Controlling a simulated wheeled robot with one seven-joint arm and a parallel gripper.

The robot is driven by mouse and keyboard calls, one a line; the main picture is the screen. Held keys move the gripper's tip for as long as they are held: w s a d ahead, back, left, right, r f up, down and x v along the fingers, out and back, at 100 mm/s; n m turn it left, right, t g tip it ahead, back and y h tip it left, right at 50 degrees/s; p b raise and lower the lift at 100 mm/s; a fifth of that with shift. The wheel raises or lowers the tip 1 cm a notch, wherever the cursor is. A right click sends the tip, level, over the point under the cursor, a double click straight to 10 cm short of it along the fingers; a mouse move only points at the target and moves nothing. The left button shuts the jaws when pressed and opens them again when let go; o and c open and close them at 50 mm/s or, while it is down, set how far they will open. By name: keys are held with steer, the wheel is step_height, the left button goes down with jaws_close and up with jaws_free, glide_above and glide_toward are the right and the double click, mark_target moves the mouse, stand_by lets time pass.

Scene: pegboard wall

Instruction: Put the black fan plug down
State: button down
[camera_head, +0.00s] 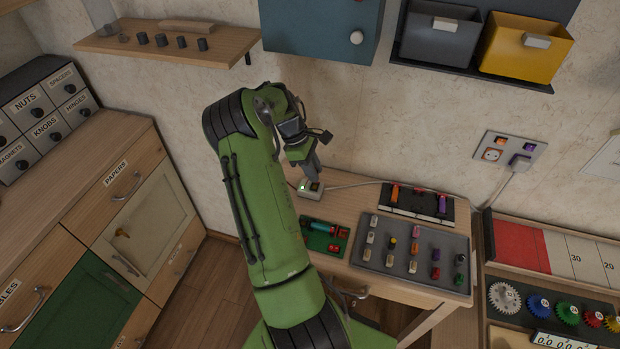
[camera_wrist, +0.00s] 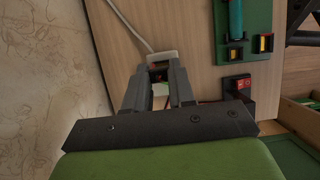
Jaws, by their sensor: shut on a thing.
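My gripper (camera_head: 310,175) points down above a small white socket box (camera_head: 312,195) with a green light, at the back left of the small wooden table. In the wrist view, my gripper's fingers (camera_wrist: 160,75) are close together over the white box (camera_wrist: 163,56). They are shut on a small dark thing (camera_wrist: 158,74), which I take to be the black fan plug. The fingers hide most of it, and I cannot tell whether it touches the box.
A white cable (camera_wrist: 130,22) runs from the box to the wall outlet (camera_head: 493,155). A green tray (camera_head: 313,241), a grey tray of small pieces (camera_head: 398,266) and a black tray (camera_head: 427,215) fill much of the table. A black block with a red switch (camera_wrist: 240,88) lies right of my fingers.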

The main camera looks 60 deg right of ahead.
steer(key=shift+f, duration=1.5)
steer(key=c, duration=1)
jaws_free()
steer(key=shift+f, duration=0.15)
steer(key=shift+o, duration=0.2)
steer(key=p+v, duration=0.2)
steer(key=v, duration=1)
steer(key=shift+r, duration=0.25)
steer(key=shift+s+a+f, duration=0.1)
steer(key=shift+s, duration=0.05)
